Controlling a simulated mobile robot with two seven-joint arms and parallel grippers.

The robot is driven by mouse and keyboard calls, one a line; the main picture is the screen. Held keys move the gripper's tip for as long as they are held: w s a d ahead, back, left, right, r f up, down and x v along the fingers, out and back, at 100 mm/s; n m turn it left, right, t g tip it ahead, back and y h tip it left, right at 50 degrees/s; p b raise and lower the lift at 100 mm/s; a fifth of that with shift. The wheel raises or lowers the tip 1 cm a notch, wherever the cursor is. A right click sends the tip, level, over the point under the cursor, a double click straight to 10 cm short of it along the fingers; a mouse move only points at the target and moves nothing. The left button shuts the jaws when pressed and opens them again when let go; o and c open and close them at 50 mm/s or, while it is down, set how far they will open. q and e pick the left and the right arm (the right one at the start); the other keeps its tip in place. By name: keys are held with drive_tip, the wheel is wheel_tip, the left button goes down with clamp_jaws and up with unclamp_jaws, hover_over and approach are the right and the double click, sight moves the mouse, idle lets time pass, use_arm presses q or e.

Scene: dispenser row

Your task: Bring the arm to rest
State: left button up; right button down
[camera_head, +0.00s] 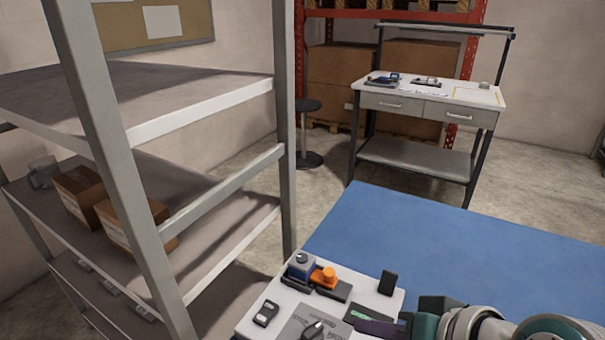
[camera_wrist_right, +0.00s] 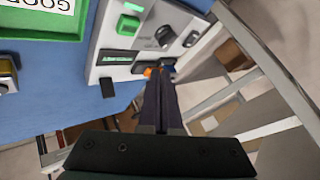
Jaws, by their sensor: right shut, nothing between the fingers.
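My right gripper (camera_head: 358,318) comes in from the lower right of the head view. Its dark fingers are together and lie over the right part of a white panel (camera_head: 362,281). In the right wrist view the fingers (camera_wrist_right: 160,74) are closed with nothing between them, pointing towards the panel's edge. They cover part of an orange button there. I cannot tell whether the fingertips touch the panel. My left gripper is not in view.
The panel carries a blue-grey unit (camera_head: 301,265), an orange button (camera_head: 323,276) and a dark knob (camera_head: 313,329). A grey shelf rack (camera_head: 205,105) stands close on the left. A blue surface (camera_head: 450,235) lies beyond the panel. A workbench (camera_head: 430,95) stands farther back.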

drive_tip(key=s+d+r+n+g+h, duration=0.2)
drive_tip(key=s+d+r, duration=0.15)
drive_tip(key=s, duration=0.55)
drive_tip(key=s+d+r+n+g+h, duration=0.25)
drive_tip(key=s+r, duration=0.25)
drive_tip(key=s, duration=0.5)
wheel_tip(320, 180, up, 30)
drive_tip(key=p, duration=3)
drive_tip(key=shift+d, duration=0.3)
drive_tip(key=shift+r, duration=0.1)
